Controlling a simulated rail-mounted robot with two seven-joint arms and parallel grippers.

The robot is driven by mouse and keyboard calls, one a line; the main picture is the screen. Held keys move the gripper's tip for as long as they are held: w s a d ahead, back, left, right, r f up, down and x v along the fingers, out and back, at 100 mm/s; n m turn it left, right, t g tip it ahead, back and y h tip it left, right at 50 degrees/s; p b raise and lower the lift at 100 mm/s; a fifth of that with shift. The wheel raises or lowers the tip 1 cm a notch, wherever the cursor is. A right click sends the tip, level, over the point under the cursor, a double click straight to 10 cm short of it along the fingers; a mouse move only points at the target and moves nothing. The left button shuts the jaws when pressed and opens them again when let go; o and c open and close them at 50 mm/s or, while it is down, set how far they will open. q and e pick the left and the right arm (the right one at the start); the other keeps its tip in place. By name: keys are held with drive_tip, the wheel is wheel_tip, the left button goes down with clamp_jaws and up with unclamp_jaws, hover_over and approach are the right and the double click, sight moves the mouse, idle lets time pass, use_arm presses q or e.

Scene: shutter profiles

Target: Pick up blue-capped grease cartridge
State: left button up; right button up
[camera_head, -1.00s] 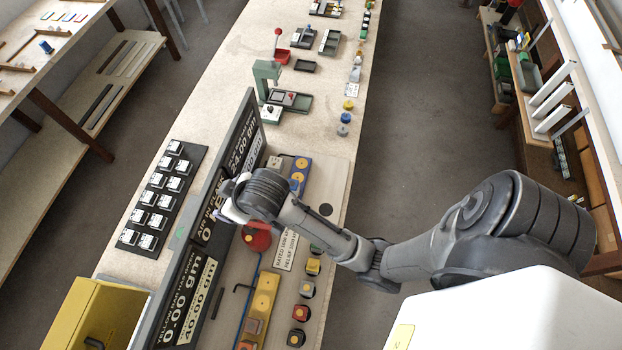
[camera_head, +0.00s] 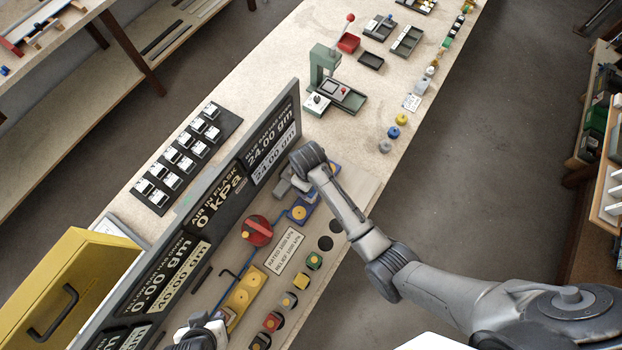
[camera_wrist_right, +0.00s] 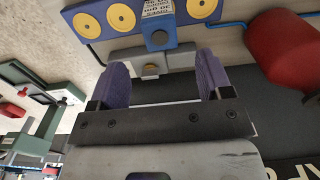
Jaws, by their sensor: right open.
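A small round blue-topped piece (camera_head: 394,132) stands on the bench at the right edge, between a yellow one and a grey one. It looks like the blue-capped grease cartridge, but its body is hard to make out. My right gripper (camera_head: 293,187) is well to its left, by the display boards. In the right wrist view its two purple fingers (camera_wrist_right: 163,82) are apart.
Upright display boards (camera_head: 215,205) stand along the panel. A red knob (camera_head: 257,231) and a blue plate with yellow discs (camera_head: 301,211) are near my right gripper. A green press (camera_head: 325,75) stands behind. A yellow box (camera_head: 65,290) is at the lower left. Bench around the blue-topped piece is fairly clear.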

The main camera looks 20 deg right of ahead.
sight(310, 194)
drive_tip(key=shift+s+f, duration=0.15)
drive_tip(key=shift+f, duration=4.15)
drive_tip(key=c, duration=1.1)
drive_tip(key=shift+r, duration=0.1)
drive_tip(key=shift+c, duration=0.2)
